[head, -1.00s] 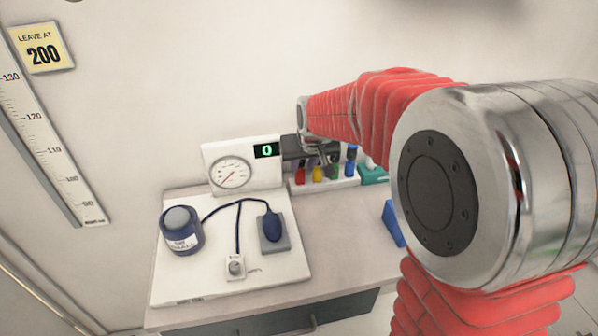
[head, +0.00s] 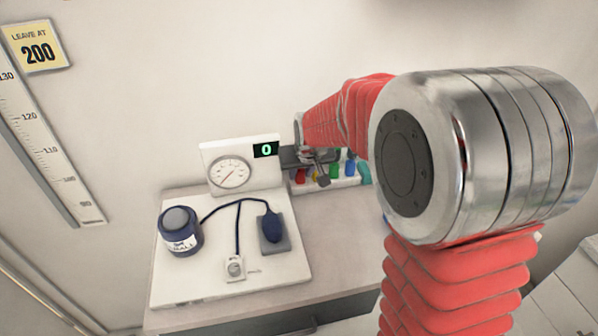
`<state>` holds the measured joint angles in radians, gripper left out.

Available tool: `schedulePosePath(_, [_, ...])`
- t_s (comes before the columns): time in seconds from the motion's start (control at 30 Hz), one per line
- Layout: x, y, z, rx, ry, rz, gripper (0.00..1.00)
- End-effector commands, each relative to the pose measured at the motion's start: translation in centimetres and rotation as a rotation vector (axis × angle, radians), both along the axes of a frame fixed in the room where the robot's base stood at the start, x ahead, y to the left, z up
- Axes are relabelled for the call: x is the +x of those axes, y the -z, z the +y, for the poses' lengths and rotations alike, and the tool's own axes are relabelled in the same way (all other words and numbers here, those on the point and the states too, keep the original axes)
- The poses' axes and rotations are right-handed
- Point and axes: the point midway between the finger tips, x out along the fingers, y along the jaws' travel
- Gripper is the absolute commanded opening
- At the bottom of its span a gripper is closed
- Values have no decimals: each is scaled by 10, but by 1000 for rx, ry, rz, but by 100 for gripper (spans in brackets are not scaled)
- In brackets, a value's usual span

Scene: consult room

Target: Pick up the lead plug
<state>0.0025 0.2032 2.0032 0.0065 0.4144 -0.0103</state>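Several small coloured pieces stand in a white rack (head: 347,183) at the back of the counter, among them a red one (head: 300,176), a green one (head: 336,170) and a blue one (head: 350,168). I cannot tell which, if any, is the lead plug. My gripper (head: 318,168) is in front of the rack and partly covers the pieces. It is small and dark here, so I cannot tell whether its fingers are apart or hold anything.
A white board (head: 200,280) on the counter carries a blue cuff (head: 180,232), a bulb (head: 271,226) and a small valve (head: 234,267), joined by dark tubes. A gauge panel (head: 228,173) reading 0 stands behind. Bare counter (head: 335,240) lies right of the board.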

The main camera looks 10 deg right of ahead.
Motion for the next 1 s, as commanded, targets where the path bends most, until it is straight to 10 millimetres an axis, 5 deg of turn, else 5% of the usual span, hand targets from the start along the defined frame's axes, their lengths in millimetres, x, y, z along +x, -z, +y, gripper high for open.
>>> schedulePosePath(0.3, [0,0,-1,0,1,0,27])
schedulePosePath(0.67, [0,0,-1,0,2,0,1])
schedulePosePath(1.0, [0,-3,-2,0,4,-1,0])
